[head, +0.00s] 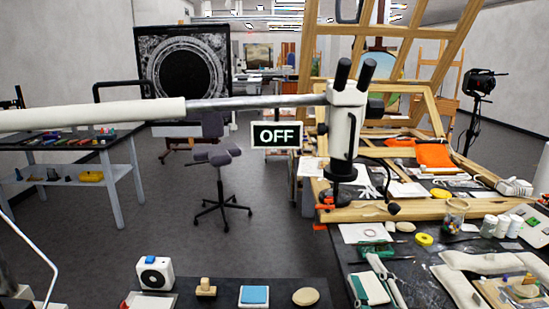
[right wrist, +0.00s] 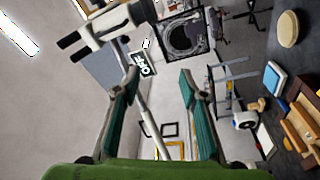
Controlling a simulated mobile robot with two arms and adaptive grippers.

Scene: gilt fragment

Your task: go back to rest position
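My right gripper (right wrist: 159,75) shows in the right wrist view. Its two teal-padded fingers stand wide apart, with nothing held between them. Through the gap I see the room behind. I cannot clearly make out either gripper in the head view, and no left gripper shows. The task names no object.
A white microscope (head: 343,125) hangs on a long arm (head: 255,102) across the view, with an OFF sign (head: 276,135) behind. Below are a white device (head: 155,273), a wooden block (head: 206,287), a blue sponge (head: 254,295) and a round beige piece (head: 305,296). The right bench is cluttered.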

